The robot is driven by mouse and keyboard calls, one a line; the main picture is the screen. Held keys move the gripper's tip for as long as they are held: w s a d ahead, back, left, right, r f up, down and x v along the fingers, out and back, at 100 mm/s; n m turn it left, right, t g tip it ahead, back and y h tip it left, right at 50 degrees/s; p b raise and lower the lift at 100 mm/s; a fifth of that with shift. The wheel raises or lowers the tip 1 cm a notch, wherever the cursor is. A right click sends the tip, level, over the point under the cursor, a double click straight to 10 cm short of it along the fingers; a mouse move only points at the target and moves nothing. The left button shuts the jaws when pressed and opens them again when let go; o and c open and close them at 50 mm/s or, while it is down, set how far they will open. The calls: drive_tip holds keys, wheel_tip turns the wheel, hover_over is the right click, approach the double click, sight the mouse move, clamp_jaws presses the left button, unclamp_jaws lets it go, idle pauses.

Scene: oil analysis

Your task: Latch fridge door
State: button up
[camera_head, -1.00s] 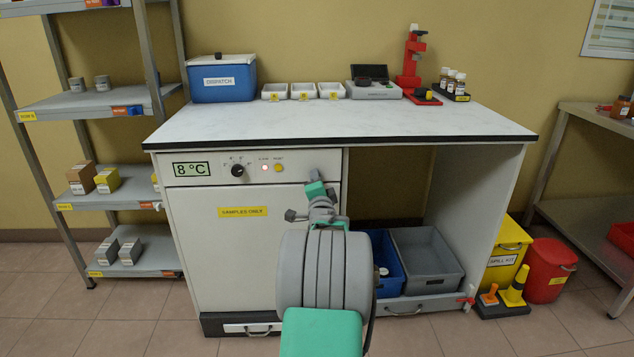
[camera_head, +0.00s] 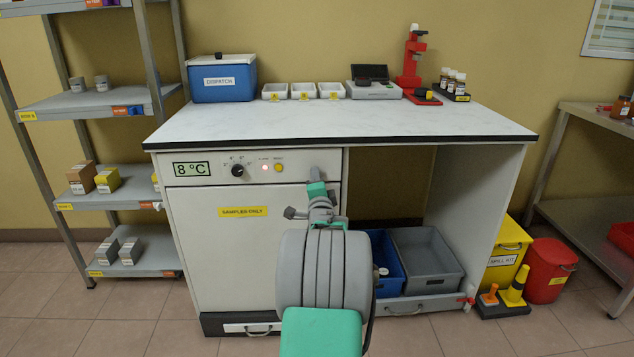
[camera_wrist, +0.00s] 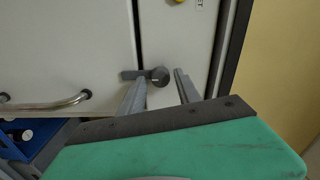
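The white fridge door (camera_head: 235,255) with a yellow "SAMPLES ONLY" label looks shut below the control panel (camera_head: 215,170). The dark grey latch (camera_wrist: 159,76) sits on the panel strip in the wrist view. Its short lever points left across the dark seam and overlaps the door edge (camera_wrist: 80,45). My gripper (camera_wrist: 160,80) is open, with one finger on each side of the latch knob; I cannot tell whether either finger touches it. A metal bar handle (camera_wrist: 50,104) is on the door in the wrist view.
The worktop (camera_head: 340,125) overhangs above the panel. A blue bin (camera_head: 383,262) and a grey bin (camera_head: 425,262) stand in the bay right of the fridge. A shelf rack (camera_head: 90,105) stands at the left. The floor in front is clear.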

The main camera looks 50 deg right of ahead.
drive_tip(key=shift+o, duration=0.7)
drive_tip(key=shift+s+r, duration=0.1)
drive_tip(key=p+v, duration=0.1)
drive_tip(key=v, duration=0.6)
drive_tip(key=shift+s+a+p, duration=0.2)
drive_tip(key=shift+a+p, duration=0.1)
drive_tip(key=shift+p, duration=0.1)
